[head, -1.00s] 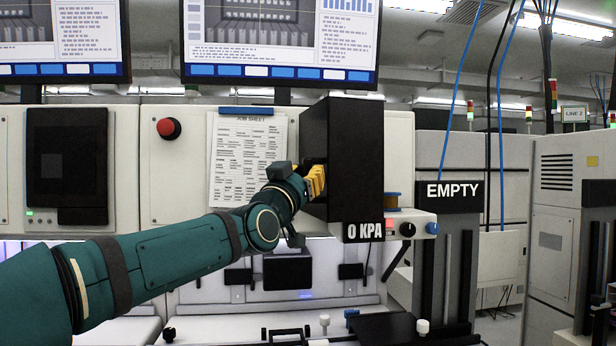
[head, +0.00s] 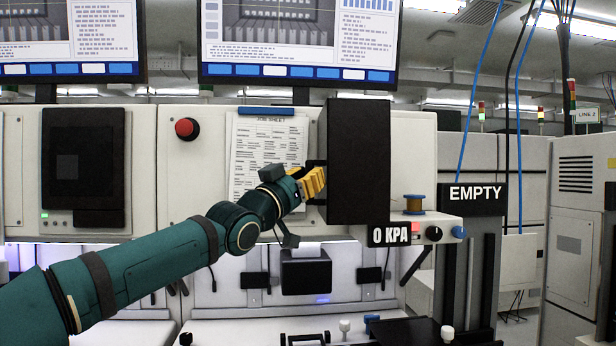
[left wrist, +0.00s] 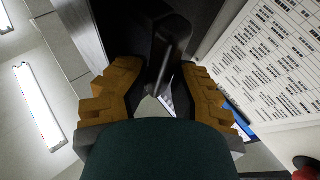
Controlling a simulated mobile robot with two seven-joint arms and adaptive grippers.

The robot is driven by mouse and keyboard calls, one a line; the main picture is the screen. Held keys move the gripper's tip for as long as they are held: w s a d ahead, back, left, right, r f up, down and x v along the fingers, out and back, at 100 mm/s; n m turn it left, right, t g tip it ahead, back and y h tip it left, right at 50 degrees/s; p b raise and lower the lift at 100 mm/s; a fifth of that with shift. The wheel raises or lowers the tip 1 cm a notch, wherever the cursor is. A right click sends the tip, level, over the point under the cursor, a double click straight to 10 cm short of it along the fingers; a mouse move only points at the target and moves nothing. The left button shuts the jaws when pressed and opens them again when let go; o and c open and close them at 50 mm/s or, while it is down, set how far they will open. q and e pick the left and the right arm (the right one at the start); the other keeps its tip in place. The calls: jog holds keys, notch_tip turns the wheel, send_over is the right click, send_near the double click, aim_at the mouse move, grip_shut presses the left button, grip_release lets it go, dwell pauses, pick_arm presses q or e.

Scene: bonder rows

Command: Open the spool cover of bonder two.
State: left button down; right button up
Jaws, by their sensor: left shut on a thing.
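The spool cover (head: 362,160) is a tall black box on the front of the white machine, right of the job sheet. It stands out from the panel, with its handle on its left side. My left gripper (head: 316,183) has yellow fingers and is shut on this handle. In the left wrist view, the dark handle (left wrist: 170,45) lies between the fingers of the gripper (left wrist: 160,70). A copper-coloured spool (head: 414,204) with blue flanges shows just right of the cover. No bonder number is readable on the machine. My right gripper is not in view.
A job sheet (head: 266,150) hangs beside my gripper, and a red button (head: 187,129) is further left. A "0 KPA" display (head: 389,234) and knobs sit below the spool. A post with an "EMPTY" sign (head: 476,193) stands at the right. Monitors (head: 298,40) hang above.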

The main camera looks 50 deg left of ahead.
pick_arm(q)
jog(key=shift+d+r, duration=0.1)
jog(key=shift+r, duration=0.05)
jog(key=c, duration=0.9)
grip_release()
jog(key=shift+w, duration=0.1)
jog(key=shift+c, duration=0.2)
jog(key=shift+o, duration=0.2)
jog(key=shift+w+d, duration=0.1)
jog(key=shift+w, duration=0.05)
jog(key=shift+s+f, duration=0.35)
jog(key=shift+f, duration=0.15)
jog(key=v, duration=1.1)
jog(key=shift+s+r, duration=0.15)
jog(key=shift+r, duration=0.05)
